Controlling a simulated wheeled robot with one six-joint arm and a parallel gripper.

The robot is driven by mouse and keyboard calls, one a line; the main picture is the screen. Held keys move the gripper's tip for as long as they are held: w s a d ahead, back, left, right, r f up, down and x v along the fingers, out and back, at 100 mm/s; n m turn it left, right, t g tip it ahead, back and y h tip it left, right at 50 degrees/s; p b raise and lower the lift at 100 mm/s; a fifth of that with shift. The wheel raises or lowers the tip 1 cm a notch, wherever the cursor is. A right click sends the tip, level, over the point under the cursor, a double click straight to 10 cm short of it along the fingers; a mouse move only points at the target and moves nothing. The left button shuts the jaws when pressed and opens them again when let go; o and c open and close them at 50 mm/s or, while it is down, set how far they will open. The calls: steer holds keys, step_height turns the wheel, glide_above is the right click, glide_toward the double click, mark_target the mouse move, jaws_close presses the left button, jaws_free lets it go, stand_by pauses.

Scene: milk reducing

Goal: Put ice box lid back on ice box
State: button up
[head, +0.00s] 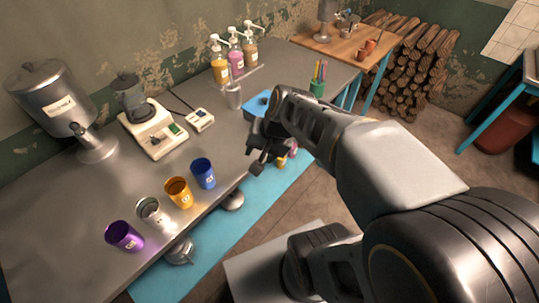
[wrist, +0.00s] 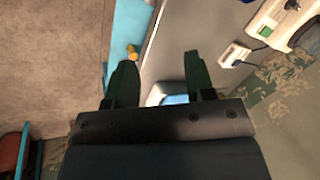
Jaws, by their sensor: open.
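My gripper (head: 258,160) is open and empty above the front edge of the grey counter, in the middle of the head view. Its two dark green fingers stand apart in the wrist view (wrist: 160,60). A blue box (head: 257,104), which looks like the ice box, sits on the counter just behind my gripper and is partly hidden by my arm. In the wrist view a pale-rimmed blue thing (wrist: 170,92), probably the same box, shows between the finger bases, mostly covered by the gripper body. I cannot make out the lid as a separate piece.
Purple (head: 124,236), clear (head: 152,212), orange (head: 178,192) and blue (head: 203,173) cups line the counter's front edge. The counter's middle is clear.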

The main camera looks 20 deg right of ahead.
steer(key=s+n+h, duration=0.1)
steer(key=n, duration=0.1)
steer(key=s+n+h, duration=0.1)
steer(key=n, duration=0.1)
steer(key=s+n+h, duration=0.1)
steer(key=n, duration=0.1)
steer(key=shift+s+d+r+n, duration=0.25)
steer(key=shift+d+r+n, duration=0.1)
steer(key=shift+r+n, duration=0.05)
steer(key=shift+c, duration=0.5)
steer(key=shift+d, duration=0.1)
